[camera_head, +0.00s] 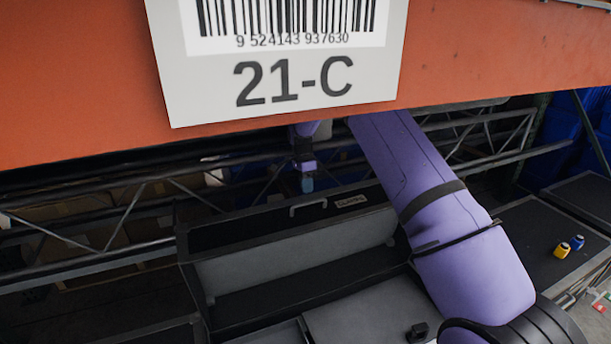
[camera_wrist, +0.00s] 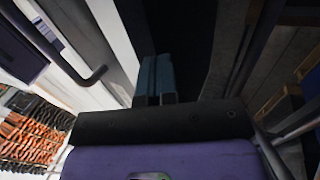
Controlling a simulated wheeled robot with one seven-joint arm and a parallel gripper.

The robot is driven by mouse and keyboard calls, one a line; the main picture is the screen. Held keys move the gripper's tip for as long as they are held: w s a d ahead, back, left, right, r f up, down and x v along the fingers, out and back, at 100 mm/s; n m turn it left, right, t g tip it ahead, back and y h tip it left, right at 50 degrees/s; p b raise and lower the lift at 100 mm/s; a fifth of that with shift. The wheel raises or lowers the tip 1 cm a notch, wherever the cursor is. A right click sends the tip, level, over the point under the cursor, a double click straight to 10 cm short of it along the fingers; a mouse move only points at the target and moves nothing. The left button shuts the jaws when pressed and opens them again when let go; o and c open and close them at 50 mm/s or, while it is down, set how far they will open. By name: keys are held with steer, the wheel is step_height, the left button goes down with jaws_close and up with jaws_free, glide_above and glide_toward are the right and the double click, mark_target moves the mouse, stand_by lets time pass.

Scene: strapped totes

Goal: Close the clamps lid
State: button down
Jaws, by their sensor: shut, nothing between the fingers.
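The clamps tote (camera_head: 190,290) is a dark box below the orange shelf beam. Its lid (camera_head: 240,231) stands raised at the back, with a pale handle (camera_head: 308,206) and a small tan label (camera_head: 351,201) near its upper edge; the lettering is too small to read surely. My gripper (camera_head: 307,183) hangs just behind and above the lid's upper edge, near the handle. In the wrist view its teal fingers (camera_wrist: 158,70) are together and empty. A dark bent handle (camera_wrist: 88,70) shows to their left. Contact with the lid cannot be told.
The orange beam (camera_head: 80,110) with the 21-C label (camera_head: 295,85) crosses close above my arm. Metal racking (camera_head: 130,210) runs behind the tote. At right, a dark surface (camera_head: 530,240) bears a yellow item (camera_head: 562,250) and a blue item (camera_head: 576,242).

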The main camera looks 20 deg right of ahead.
steer(key=shift+x, duration=0.85)
